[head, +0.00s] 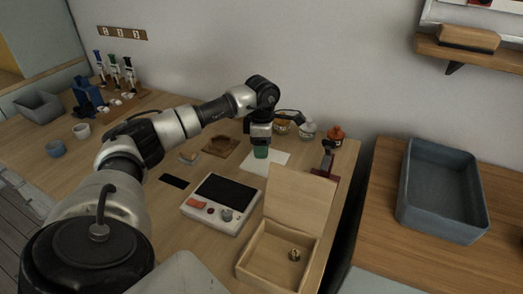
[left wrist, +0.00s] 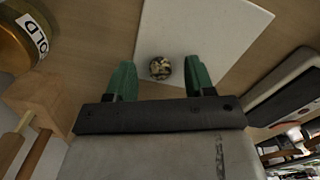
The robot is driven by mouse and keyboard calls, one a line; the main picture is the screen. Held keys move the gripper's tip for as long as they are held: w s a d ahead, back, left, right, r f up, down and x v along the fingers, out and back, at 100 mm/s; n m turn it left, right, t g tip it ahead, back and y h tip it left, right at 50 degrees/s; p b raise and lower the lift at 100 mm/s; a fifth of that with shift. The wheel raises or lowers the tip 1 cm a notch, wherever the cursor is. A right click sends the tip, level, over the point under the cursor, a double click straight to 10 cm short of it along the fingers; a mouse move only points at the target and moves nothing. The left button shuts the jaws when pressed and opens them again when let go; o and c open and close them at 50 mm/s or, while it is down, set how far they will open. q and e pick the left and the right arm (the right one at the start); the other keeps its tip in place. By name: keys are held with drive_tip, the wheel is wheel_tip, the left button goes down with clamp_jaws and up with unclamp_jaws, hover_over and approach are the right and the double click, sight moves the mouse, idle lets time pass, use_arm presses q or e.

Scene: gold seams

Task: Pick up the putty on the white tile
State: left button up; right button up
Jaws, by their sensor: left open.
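The white tile (head: 281,161) lies on the wooden table, below my left gripper (head: 261,151). In the left wrist view the white tile (left wrist: 220,30) fills the upper middle. The putty (left wrist: 160,68) is a small round lump, mottled dark and pale gold, near the tile's edge. My left gripper (left wrist: 160,82) is open with green fingers, one on each side of the putty in that view. I cannot tell the gap in height between the fingertips and the putty. In the head view the gripper hides the putty. My right gripper is not in view.
An open wooden box (head: 252,268) with a small item inside and a white device (head: 220,204) with a dark screen stand nearer. Jars (head: 307,130) stand behind the tile. A gold jar labelled GOLD (left wrist: 22,35) is near the left wrist. A grey bin (head: 438,190) stands at right.

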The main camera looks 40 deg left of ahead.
use_arm(q)
drive_tip(key=shift+c, duration=0.3)
clamp_jaws()
